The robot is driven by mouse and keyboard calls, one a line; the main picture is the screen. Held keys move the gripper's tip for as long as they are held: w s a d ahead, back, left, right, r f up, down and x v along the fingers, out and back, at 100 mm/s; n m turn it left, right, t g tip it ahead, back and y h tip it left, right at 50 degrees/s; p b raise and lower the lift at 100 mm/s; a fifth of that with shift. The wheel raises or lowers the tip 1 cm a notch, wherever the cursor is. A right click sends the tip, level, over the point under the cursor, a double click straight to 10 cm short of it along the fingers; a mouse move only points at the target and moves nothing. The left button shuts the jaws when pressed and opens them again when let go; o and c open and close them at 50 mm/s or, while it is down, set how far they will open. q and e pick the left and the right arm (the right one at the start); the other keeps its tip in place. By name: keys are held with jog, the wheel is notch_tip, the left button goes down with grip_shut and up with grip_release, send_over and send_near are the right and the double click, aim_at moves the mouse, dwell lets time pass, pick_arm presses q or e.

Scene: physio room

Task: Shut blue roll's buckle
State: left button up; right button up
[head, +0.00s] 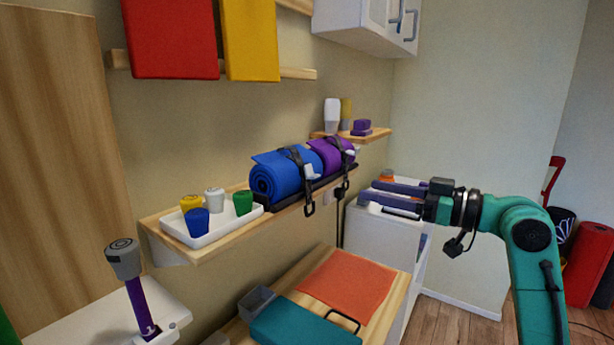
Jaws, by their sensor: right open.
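The blue roll (270,178) lies on a dark rack on the wall shelf, left of the purple roll (326,151). A dark strap (296,158) runs over the blue roll. A small pale buckle piece (311,172) sits at its front right, and a dark strap end with a loop (309,208) hangs below the shelf edge. I cannot tell how the buckle parts sit together. My right gripper (398,202) is open, pointing left in front of the white cabinet, to the right of both rolls and apart from them. My left gripper is out of view.
A white tray (222,233) with several coloured cups stands left of the blue roll on the shelf (172,252). A white wall cupboard (362,22) hangs above.

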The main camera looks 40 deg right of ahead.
aim_at(318, 177)
jog(key=p+x, duration=0.4)
jog(key=x, duration=0.7)
jog(key=shift+w+a+r, duration=0.15)
jog(key=shift+w, duration=0.3)
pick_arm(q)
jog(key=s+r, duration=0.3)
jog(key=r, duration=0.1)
pick_arm(e)
jog(key=shift+a, duration=0.1)
grip_shut()
jog(key=f+t+b, duration=0.1)
jog(key=b, duration=0.2)
jog(key=t+b, duration=0.1)
jog(key=b, duration=0.2)
jog(key=shift+w+f+y, duration=0.3)
jog(key=shift+f+y, duration=0.1)
jog(key=shift+r+b, duration=0.1)
jog(key=shift+b, duration=0.25)
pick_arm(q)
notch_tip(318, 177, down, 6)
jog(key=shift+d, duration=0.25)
pick_arm(e)
jog(key=shift+r, duration=0.25)
